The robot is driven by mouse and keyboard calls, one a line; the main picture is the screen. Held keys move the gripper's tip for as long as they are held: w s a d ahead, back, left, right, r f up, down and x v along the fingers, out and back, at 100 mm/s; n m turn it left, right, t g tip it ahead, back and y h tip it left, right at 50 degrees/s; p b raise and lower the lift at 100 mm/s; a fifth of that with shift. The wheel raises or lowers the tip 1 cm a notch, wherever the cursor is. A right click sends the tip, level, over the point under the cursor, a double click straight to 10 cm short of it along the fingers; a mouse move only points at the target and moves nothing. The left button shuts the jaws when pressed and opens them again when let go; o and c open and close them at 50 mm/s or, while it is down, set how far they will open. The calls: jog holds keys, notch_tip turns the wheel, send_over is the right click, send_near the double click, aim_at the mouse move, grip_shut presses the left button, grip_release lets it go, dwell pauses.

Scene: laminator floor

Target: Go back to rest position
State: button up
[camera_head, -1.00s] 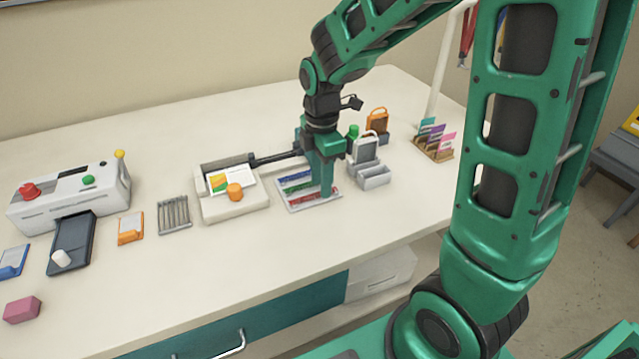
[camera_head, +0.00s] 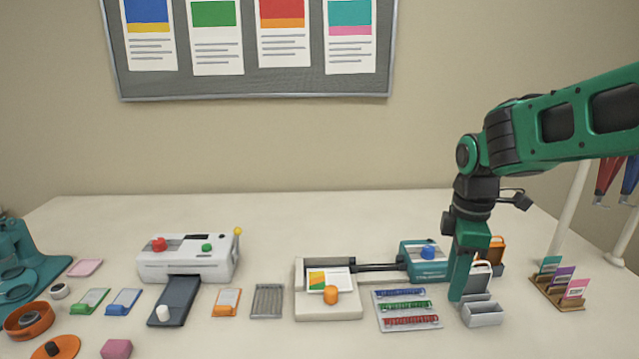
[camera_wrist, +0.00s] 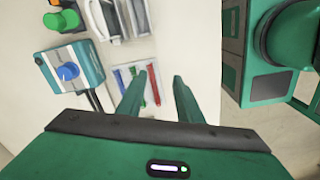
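A white tray (camera_head: 381,313) with blue, green and red coils lies just left of the gripper. In the wrist view that tray (camera_wrist: 125,71) is beyond the left finger, which partly covers it. My upper arm comes in from the right edge of the head view.
A teal device with a blue knob (camera_head: 427,252) stands behind and left of the gripper. Left are a cream press (camera_head: 312,302) and a white laminator (camera_head: 215,265). A card rack (camera_head: 556,293) stands right, near a pale post (camera_head: 571,205). The table's back is clear.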

jog(key=s+d+f+m, duration=0.1)
jog(key=s+d+m, duration=0.4)
jog(key=s+m, duration=0.5)
jog(key=s+d+f+m, duration=0.1)
jog(key=s+d+m, duration=0.5)
jog(key=s+m, duration=0.4)
jog(key=shift+s+d+m, duration=0.25)
jog(key=shift+d+m, duration=0.05)
jog(key=shift+w+f, duration=0.3)
jog(key=shift+w, duration=0.35)
